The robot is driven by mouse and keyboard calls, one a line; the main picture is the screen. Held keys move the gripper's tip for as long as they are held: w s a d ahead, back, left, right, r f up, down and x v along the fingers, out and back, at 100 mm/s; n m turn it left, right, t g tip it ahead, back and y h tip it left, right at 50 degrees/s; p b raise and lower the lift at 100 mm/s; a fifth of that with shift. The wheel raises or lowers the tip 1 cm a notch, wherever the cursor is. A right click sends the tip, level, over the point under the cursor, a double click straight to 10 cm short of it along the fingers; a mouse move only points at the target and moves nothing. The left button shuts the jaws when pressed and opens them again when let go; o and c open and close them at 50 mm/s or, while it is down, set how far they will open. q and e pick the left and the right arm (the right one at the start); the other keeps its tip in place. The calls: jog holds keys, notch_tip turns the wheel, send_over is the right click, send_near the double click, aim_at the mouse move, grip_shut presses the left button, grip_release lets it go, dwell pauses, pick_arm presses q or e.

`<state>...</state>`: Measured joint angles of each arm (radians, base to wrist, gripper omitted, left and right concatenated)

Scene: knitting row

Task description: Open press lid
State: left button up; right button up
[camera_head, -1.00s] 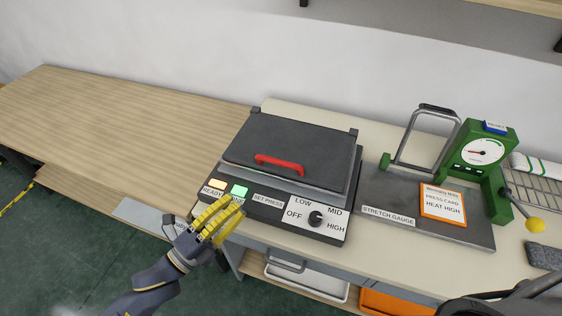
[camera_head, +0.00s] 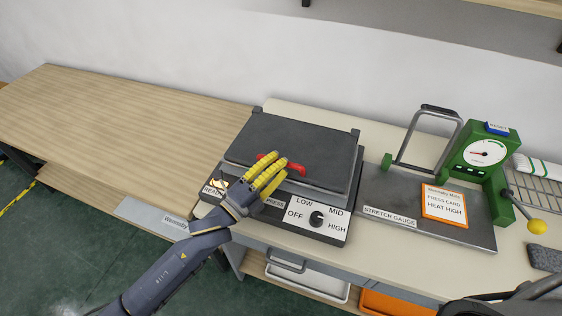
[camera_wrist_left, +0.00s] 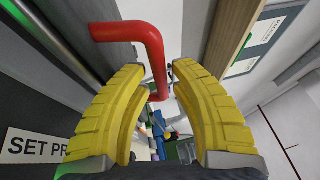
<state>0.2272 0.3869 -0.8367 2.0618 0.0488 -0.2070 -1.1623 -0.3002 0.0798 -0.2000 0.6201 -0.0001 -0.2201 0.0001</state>
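The press lid (camera_head: 310,143) is a dark grey plate lying closed on the press, with a red bar handle (camera_head: 298,171) along its front. My left gripper (camera_head: 270,167), with yellow ridged fingers, is over the left part of the handle and hides some of it. In the left wrist view the two fingers (camera_wrist_left: 160,72) are apart, and the bent red handle (camera_wrist_left: 152,45) passes at the gap between their tips. I cannot tell whether they touch it. My right gripper does not show.
The heat dial (camera_head: 316,218) sits on the press's front panel. To the right are the stretch gauge plate (camera_head: 462,234) with a metal frame, an orange-edged card (camera_head: 443,205) and a green dial gauge (camera_head: 485,153). The wooden table (camera_head: 110,120) at left is clear.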

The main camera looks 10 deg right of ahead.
pick_arm(q)
jog(key=shift+w+d+r, duration=0.1)
jog(key=shift+w+d, duration=0.3)
jog(key=shift+d, duration=0.05)
grip_shut()
dwell(0.3)
